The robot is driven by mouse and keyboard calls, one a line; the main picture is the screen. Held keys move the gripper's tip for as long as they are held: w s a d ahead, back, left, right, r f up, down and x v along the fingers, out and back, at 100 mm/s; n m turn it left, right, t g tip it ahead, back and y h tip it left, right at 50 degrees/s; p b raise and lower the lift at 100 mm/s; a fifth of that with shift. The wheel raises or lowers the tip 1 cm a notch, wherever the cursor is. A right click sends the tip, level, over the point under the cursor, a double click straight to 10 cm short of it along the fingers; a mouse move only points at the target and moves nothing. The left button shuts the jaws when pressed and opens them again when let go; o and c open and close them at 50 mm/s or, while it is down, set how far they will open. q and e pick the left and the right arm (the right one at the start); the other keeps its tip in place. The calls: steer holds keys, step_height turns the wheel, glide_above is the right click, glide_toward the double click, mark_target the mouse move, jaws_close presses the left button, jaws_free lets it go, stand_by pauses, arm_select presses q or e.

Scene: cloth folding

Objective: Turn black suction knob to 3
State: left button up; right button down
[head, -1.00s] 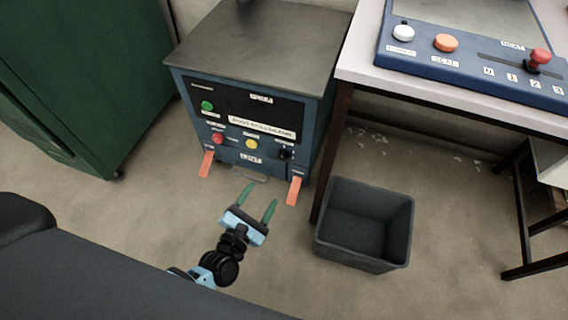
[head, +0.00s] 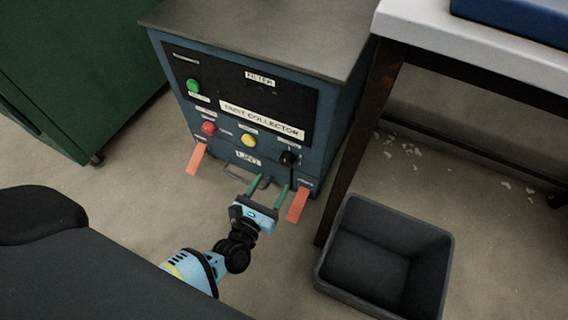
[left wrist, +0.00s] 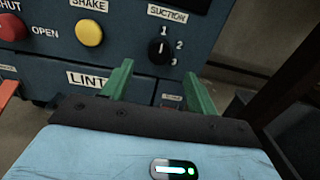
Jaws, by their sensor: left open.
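The black suction knob (head: 288,158) is on the lower right of the blue dust collector's front (head: 325,140). In the left wrist view the knob (left wrist: 160,51) sits under the SUCTION label, with 1, 2 and 3 around its right side. Its pale mark appears to point up, near the 1. My left gripper (head: 270,186) is open and empty, its green fingers pointing at the panel, below the knob in the head view. In the left wrist view the fingers (left wrist: 158,72) stand either side of and below the knob, apart from it. My right gripper is not in view.
A yellow button (head: 248,140), red button (head: 209,128) and green button (head: 193,86) are on the same panel. Orange tabs (head: 298,204) and a grey handle stick out low on the front. A dark bin (head: 440,250) and table leg (head: 355,150) stand right.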

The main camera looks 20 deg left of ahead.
mark_target(285, 162)
arm_select(q)
steer(key=w+b, duration=0.1)
steer(key=w, duration=0.5)
steer(key=shift+w+d+b, duration=0.15)
steer(key=shift+w+b, duration=0.15)
steer(key=shift+b, duration=0.05)
steer(key=shift+w, duration=0.45)
steer(key=c, duration=0.9)
steer(key=shift+c, duration=0.2)
